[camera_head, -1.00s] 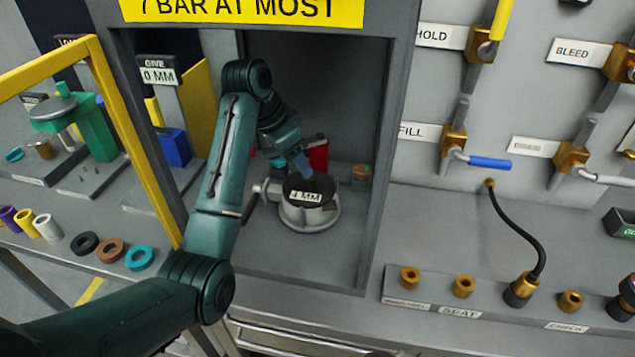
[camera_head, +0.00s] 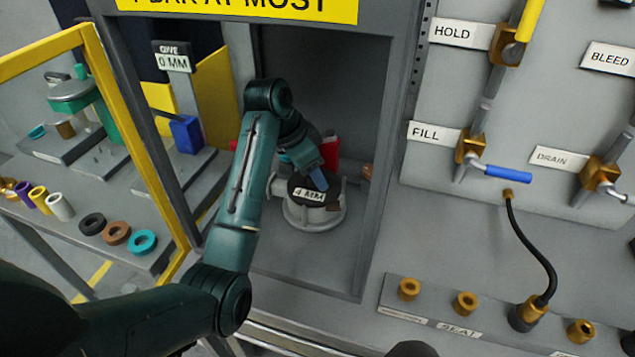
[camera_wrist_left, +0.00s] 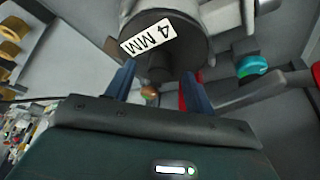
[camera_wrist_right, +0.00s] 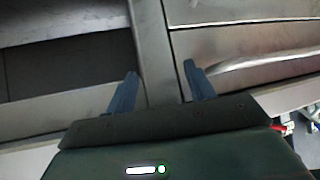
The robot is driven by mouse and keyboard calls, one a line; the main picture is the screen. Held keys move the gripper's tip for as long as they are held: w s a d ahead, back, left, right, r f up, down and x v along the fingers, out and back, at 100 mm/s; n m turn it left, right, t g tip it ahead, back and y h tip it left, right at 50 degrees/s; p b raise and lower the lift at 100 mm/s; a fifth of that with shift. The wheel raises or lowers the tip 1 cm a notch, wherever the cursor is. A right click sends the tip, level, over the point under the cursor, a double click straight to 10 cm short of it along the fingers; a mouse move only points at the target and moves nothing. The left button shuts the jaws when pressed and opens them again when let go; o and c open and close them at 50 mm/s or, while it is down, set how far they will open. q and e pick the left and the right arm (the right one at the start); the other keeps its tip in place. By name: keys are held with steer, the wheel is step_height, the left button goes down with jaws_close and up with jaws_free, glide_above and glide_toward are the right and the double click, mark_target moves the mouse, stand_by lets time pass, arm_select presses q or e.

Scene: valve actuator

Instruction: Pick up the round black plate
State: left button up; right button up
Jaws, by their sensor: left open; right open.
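The round black plate (camera_head: 299,183) carries a white "4 MM" label and sits on a round grey metal body (camera_head: 312,217) inside the open box. In the left wrist view the plate (camera_wrist_left: 188,32) fills the top, with a dark knob (camera_wrist_left: 160,68) projecting from it toward the space between my fingers. My left gripper (camera_wrist_left: 156,82) is open at the plate; whether the fingers touch the knob I cannot tell. My right gripper (camera_wrist_right: 162,78) is open and empty, facing grey metal panels and ledges away from the plate.
The box's frame (camera_head: 375,165) stands close around my left arm. A red block (camera_head: 330,150) is behind the plate. A yellow frame (camera_head: 125,120) stands left. Fill valve (camera_head: 470,148) and a black hose (camera_head: 540,240) are on the right.

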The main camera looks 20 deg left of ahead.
arm_select(q)
steer(key=shift+c, duration=0.3)
steer(key=c, duration=1)
steer(key=shift+r, duration=0.1)
steer(key=shift+c, duration=0.5)
steer(key=shift+r, duration=0.1)
